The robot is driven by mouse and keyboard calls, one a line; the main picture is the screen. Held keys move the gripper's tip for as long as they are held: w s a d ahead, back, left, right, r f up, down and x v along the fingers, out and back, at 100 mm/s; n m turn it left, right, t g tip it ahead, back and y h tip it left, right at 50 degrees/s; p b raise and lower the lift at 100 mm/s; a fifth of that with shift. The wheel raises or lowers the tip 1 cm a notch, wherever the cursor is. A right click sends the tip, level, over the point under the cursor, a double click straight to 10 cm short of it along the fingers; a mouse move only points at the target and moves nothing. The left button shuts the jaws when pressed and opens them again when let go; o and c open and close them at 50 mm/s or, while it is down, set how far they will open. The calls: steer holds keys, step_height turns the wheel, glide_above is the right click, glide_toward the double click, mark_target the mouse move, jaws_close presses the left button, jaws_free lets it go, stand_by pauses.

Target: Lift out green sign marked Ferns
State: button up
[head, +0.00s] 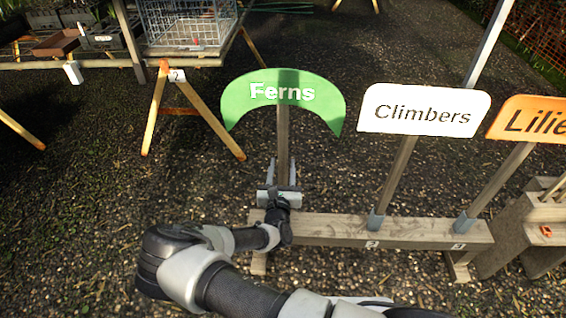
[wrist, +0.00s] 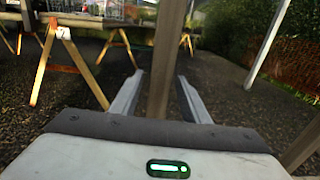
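The green sign marked Ferns (head: 283,92) is a curved board on an upright wooden post (head: 283,150), at the left end of a wooden rack beam (head: 330,232) in the head view. My gripper (head: 283,172) is at the lower part of this post, just above the beam. In the wrist view the post (wrist: 166,70) rises between my two fingers (wrist: 158,95). The fingers are apart, with a gap on both sides of the post. The post's foot is hidden behind my gripper and arm.
A white Climbers sign (head: 423,110) and an orange sign (head: 530,119), partly cut off, stand in the same rack to the right. A trestle marked 2 (head: 176,76) and a table with a wire crate (head: 187,22) are behind left. Gravel ground is open at left.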

mark_target(282, 136)
jaws_close()
step_height(282, 136, up, 13)
steer(key=p, duration=1.3)
steer(key=shift+f+p, duration=0.15)
steer(key=shift+p, duration=0.15)
